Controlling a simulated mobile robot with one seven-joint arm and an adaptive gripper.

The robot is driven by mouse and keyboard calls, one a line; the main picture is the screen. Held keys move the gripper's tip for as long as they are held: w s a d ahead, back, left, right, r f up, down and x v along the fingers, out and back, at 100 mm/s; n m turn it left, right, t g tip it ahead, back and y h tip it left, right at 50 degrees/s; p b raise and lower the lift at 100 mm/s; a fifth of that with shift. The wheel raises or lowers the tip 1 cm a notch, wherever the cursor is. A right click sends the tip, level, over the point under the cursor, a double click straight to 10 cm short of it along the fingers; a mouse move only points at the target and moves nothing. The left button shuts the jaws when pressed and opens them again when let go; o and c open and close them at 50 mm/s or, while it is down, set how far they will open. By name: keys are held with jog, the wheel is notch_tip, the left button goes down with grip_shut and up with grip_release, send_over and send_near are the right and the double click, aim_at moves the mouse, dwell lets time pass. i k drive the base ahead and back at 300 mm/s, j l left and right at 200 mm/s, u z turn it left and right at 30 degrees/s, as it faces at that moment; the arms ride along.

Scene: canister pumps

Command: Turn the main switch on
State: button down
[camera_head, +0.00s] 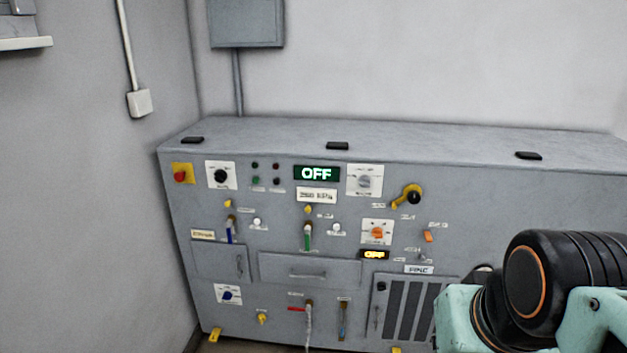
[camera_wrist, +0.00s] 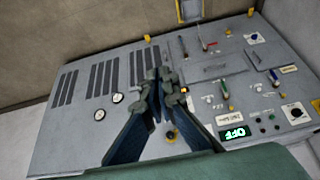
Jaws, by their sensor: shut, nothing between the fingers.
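The grey control panel (camera_head: 260,240) carries several rotary switches; their labels are too small to read, so I cannot tell which is the main switch. A black knob on a white plate (camera_head: 220,175) is at upper left, also in the wrist view (camera_wrist: 295,113). A grey knob (camera_head: 364,181), an orange knob (camera_head: 377,233), a blue knob (camera_head: 227,295) and a yellow-and-black rotary handle (camera_head: 409,196) also show. A green-lit display (camera_head: 316,173) reads OFF. My gripper (camera_wrist: 160,77) is shut and empty in front of the panel, hiding part of its middle.
A red button on yellow (camera_head: 181,174) is left of the black knob. Several coloured levers (camera_head: 308,236) stick out of the panel. A small amber display (camera_head: 374,255) reads OFF. Two round gauges (camera_wrist: 109,106) show in the wrist view. A wall closes the left side.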

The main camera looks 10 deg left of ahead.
aim_at(221, 175)
jog(key=i+j+u, duration=0.1)
jog(key=u, duration=0.95)
jog(key=i+j+u, duration=0.1)
jog(key=i+u, duration=0.65)
jog(key=u, duration=0.15)
